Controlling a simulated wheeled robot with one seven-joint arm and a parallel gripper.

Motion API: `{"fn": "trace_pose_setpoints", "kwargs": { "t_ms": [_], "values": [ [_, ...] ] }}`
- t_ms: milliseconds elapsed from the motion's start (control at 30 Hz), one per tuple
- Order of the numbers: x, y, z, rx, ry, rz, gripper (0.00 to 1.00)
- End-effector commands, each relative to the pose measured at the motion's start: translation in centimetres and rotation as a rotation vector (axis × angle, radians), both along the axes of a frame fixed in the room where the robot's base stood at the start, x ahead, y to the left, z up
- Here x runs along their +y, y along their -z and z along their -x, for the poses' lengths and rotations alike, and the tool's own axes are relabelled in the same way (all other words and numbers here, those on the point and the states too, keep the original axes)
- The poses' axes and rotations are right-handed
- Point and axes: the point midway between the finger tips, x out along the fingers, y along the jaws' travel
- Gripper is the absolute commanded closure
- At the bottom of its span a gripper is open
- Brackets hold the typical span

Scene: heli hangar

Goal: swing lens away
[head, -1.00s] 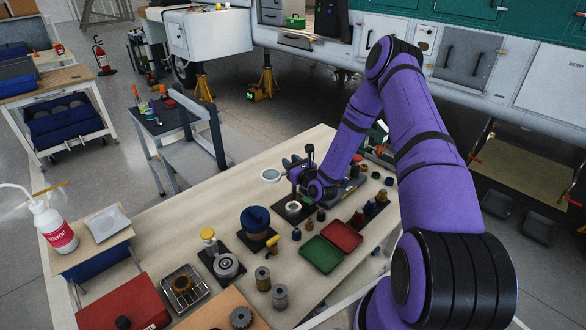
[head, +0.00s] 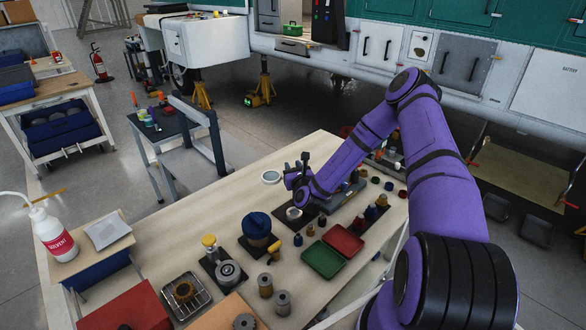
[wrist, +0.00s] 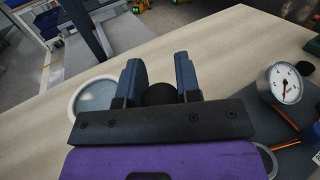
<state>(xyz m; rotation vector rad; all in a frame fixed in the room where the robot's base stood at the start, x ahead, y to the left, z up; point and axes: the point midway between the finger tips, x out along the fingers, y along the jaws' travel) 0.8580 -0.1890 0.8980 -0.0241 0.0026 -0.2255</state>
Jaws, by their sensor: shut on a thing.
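The lens (head: 271,177) is a round, pale, clear disc in a light rim. It is out to the left of my gripper, above the pale bench top. It also shows in the wrist view (wrist: 95,97), left of the fingers and partly hidden by the left one. My gripper (wrist: 160,82) is shut on a dark rounded knob (wrist: 160,95) between its two blue-grey fingers. How the knob joins the lens is hidden.
A dial gauge (wrist: 285,83) stands to the right of my fingers in the wrist view. Green (head: 323,260) and red (head: 343,240) trays, small bottles and a blue-capped jar (head: 256,224) stand nearby. The bench top left of the lens is clear.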

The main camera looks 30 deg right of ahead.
Motion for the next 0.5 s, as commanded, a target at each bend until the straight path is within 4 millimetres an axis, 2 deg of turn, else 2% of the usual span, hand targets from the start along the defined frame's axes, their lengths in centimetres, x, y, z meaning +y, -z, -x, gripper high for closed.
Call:
{"fn": "trace_pose_setpoints", "kwargs": {
  "t_ms": [100,133,200,233,500],
  "values": [
    [-0.02,0.13,0.1,0.003,0.0,0.0,1.0],
    [-0.01,0.13,0.1,0.003,0.0,0.0,0.64],
    [-0.01,0.12,0.09,0.003,0.0,0.0,0.48],
    [-0.02,0.11,0.08,0.002,0.0,0.001,0.43],
    [0.0,0.05,0.07,0.001,-0.001,0.0,0.43]
  ]
}}
